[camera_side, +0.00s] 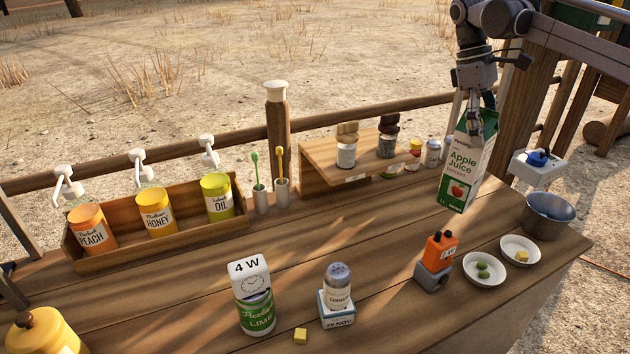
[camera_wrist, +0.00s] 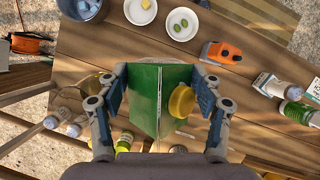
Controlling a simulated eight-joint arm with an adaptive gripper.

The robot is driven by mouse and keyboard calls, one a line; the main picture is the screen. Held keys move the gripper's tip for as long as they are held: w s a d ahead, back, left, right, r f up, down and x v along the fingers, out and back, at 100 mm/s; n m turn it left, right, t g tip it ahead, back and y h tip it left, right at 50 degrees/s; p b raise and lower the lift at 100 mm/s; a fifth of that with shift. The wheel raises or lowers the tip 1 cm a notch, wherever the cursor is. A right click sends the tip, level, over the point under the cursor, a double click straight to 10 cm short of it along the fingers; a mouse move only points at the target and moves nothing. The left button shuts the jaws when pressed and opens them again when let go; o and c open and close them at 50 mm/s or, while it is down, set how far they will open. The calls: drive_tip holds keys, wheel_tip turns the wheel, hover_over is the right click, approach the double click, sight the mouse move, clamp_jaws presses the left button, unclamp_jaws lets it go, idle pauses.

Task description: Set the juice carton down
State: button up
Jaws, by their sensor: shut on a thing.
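The juice carton (camera_side: 467,165) is white and green with an apple juice label and a red apple. It hangs slightly tilted above the right part of the wooden table (camera_side: 390,240) in the side view, and looks clear of the tabletop. My gripper (camera_side: 474,122) is shut on its upper part. In the wrist view the green carton top (camera_wrist: 150,98) with a yellow cap (camera_wrist: 182,101) sits between the two fingers of my gripper (camera_wrist: 160,95). The carton's underside is hidden in the wrist view.
Below the carton stand an orange item on a grey block (camera_side: 436,255), two white dishes (camera_side: 485,269) and a metal bowl (camera_side: 549,216). A shelf with jars (camera_side: 330,165) is to the left. Open tabletop lies between the shelf and the orange item.

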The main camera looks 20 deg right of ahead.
sight(467, 133)
drive_tip(key=shift+n+h, duration=0.3)
drive_tip(key=shift+n, duration=0.6)
drive_tip(key=a, duration=0.5)
drive_tip(key=w+a+n+t, duration=0.3)
drive_tip(key=a+n+t, duration=0.6)
drive_tip(key=a+n, duration=1.3)
drive_tip(key=d+f+n, duration=0.3)
drive_tip(key=f, duration=0.6)
drive_tip(key=shift+d+f+n, duration=0.4)
drive_tip(key=shift+f, duration=0.1)
drive_tip(key=o, duration=1.8)
drive_tip(key=shift+g, duration=0.3)
